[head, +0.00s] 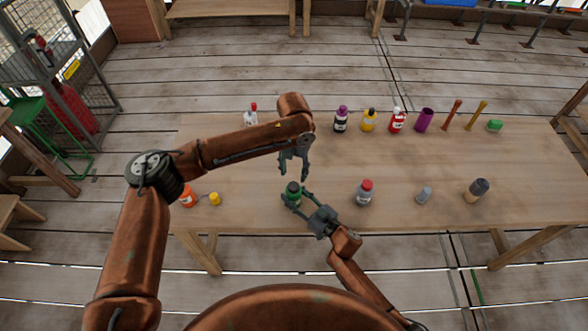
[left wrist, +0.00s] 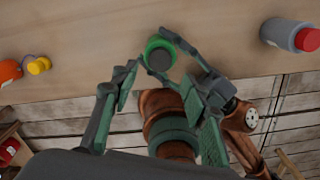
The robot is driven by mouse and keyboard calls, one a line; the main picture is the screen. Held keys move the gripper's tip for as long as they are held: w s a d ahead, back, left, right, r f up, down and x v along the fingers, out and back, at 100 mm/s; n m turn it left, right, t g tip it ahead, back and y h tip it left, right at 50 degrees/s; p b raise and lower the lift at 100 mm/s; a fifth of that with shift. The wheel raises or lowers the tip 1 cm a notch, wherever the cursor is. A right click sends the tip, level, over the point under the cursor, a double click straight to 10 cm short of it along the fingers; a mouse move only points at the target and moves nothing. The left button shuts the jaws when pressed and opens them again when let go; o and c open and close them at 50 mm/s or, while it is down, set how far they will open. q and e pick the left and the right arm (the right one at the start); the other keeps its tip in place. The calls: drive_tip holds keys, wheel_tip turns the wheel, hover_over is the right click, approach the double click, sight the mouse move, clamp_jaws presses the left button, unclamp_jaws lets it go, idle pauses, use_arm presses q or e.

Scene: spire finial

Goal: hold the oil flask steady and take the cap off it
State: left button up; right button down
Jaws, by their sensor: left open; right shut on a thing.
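The green flask (head: 293,199), taken as the oil flask, stands upright near the table's front edge. Its dark cap (head: 293,187) is on top. The flask also shows from above in the left wrist view (left wrist: 160,50), as a green round with a dark grey-green centre. My right gripper (head: 297,197) is shut around the flask's body from the front right. My left gripper (head: 293,172) is open and empty, above and slightly behind the cap in the head view. Its spread fingers (left wrist: 158,84) frame the lower part of the left wrist view, apart from the cap.
On the wooden table (head: 250,165), an orange bottle (head: 187,197) and yellow piece (head: 215,199) stand left. A red-capped grey bottle (head: 364,193), grey piece (head: 424,195) and dark-capped bottle (head: 477,190) stand right. Several bottles line the back, including a purple-capped one (head: 341,121).

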sight(294, 186)
use_arm(q)
wheel_tip(294, 186, down, 8)
drive_tip(key=shift+r, duration=0.2)
use_arm(e)
drive_tip(key=shift+f, duration=0.2)
